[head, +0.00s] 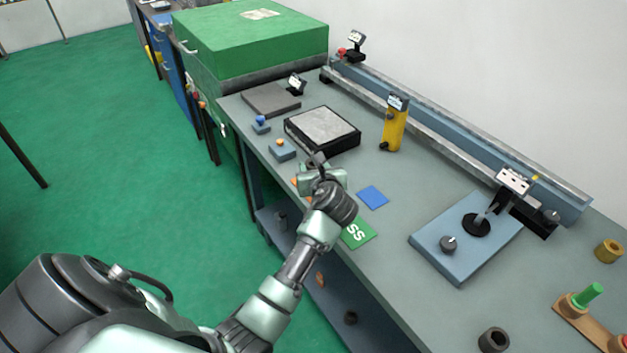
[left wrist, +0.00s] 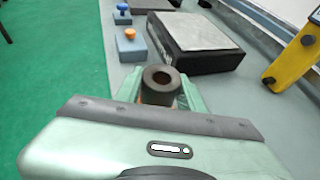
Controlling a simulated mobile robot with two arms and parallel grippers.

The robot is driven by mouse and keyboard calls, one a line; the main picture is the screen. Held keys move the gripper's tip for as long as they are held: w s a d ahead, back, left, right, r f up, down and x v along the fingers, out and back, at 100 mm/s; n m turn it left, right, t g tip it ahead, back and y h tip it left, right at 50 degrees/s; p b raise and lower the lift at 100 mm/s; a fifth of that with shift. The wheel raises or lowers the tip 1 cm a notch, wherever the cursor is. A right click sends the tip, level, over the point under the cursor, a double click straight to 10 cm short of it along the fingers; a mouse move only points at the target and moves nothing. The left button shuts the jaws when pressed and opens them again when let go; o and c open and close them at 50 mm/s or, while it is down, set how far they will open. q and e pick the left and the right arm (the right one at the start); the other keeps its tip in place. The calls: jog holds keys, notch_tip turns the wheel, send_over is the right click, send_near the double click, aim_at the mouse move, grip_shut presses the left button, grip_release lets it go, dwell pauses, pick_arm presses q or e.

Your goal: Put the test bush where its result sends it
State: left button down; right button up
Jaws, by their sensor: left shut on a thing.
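My left gripper (head: 318,170) is shut on a dark, hollow bush (left wrist: 157,95). In the left wrist view the bush stands upright between the fingers, its open bore facing up. In the head view my gripper hides most of it. The gripper is over the front edge zone of the bench, beside a blue square (head: 372,197). A green card (head: 358,232) with white letters, "SS" visible, lies partly hidden behind my left arm. Another dark bush (head: 493,340) stands at the near edge. My right gripper is not in view.
A black block with a pale top (head: 322,128) and small blue blocks with knobs (head: 281,150) stand beyond my gripper. A yellow post (head: 394,125), a blue dial fixture (head: 465,235), a brass bush (head: 609,250) and a green-handled gauge (head: 588,296) stand farther right.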

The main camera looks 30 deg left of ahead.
pick_arm(q)
jog(key=shift+f, duration=2.2)
jog(key=shift+f, duration=0.15)
jog(key=c, duration=0.9)
grip_release()
jog(key=shift+s+d+r, duration=0.15)
jog(key=shift+r, duration=0.05)
jog(key=v, duration=1.1)
jog(key=shift+s+d+b, duration=0.25)
jog(key=shift+b, duration=0.05)
